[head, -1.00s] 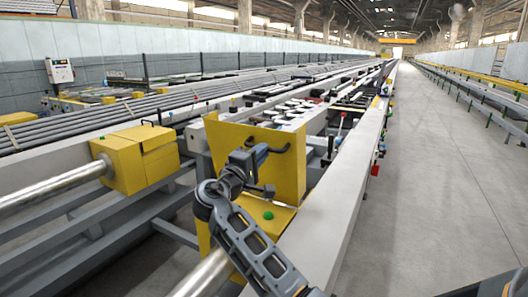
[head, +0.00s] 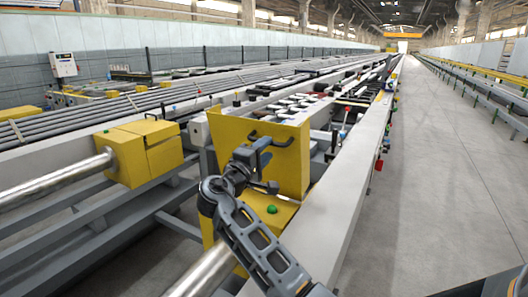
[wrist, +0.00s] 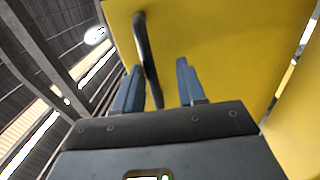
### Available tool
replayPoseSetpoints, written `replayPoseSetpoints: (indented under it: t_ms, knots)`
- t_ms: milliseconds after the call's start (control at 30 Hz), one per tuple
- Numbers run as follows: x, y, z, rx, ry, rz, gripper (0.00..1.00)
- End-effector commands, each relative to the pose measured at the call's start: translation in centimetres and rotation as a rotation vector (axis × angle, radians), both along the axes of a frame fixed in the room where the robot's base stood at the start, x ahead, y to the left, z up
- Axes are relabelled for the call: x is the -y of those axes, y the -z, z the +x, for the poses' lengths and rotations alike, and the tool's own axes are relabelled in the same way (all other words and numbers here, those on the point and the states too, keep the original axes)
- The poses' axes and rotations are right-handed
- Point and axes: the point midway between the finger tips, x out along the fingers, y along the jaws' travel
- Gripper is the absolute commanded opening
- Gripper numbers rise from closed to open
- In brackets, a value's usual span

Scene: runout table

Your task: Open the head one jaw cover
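The yellow jaw cover (head: 286,172) stands raised like an upright plate above a yellow housing with a green knob (head: 272,209) on top. A dark bar handle (head: 282,142) is fixed to the cover's near face. In the wrist view the cover (wrist: 235,50) fills the right side, and its handle (wrist: 142,45) runs down into the space between my fingers, nearer the left one. My gripper (head: 266,160) is in front of the cover at the handle. In the wrist view my gripper (wrist: 158,85) has its two blue fingers apart, not closed on the handle.
A second yellow housing (head: 150,152), with its lid down and a small handle on top, stands to the left on a steel bar (head: 55,185). A long grey rail (head: 345,175) runs along the right of the cover. The concrete aisle (head: 440,180) beyond is clear.

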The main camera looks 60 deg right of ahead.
Motion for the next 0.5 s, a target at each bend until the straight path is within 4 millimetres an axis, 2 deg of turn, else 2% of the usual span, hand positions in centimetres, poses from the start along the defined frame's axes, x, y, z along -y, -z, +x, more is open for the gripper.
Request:
replayPoseSetpoints:
  t_ms: [267, 500]
  knots:
    - [-0.5, -0.1, 0.0, 0.002, -0.002, -0.003, 0.40]
    - [-4.0, 0.5, -0.2, 0.002, -0.004, -0.002, 0.40]
